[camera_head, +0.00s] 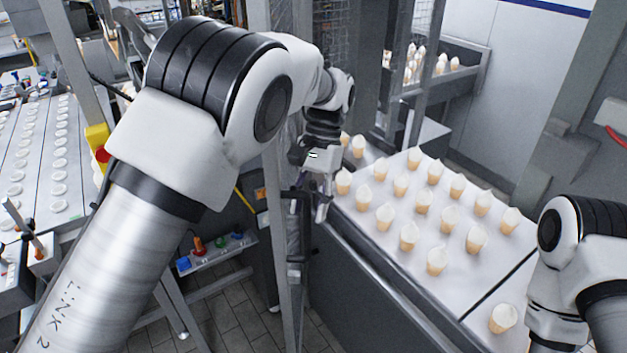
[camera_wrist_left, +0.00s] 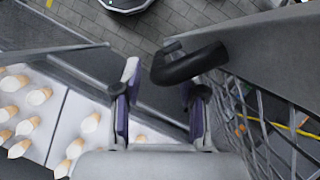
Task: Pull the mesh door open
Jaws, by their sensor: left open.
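The mesh door shows nearly edge-on in the head view, its grey frame (camera_head: 294,240) standing left of the cone table. In the left wrist view its wire mesh (camera_wrist_left: 268,125) fills the lower right. A black curved door handle (camera_wrist_left: 190,66) sticks out from the grey frame, just beyond my left fingertips and nearer the right-hand finger. My left gripper (camera_head: 318,200) is beside the door in the head view, and its two spread fingers (camera_wrist_left: 158,88) show in the wrist view with nothing between them. Whether a finger touches the handle is unclear. My right gripper is out of view.
A white table (camera_head: 385,245) with rows of filled cones (camera_head: 437,260) stands right of the door, close to my left gripper. A control panel (camera_head: 215,250) with coloured buttons is left of the door. Tiled floor (camera_head: 230,320) shows below it.

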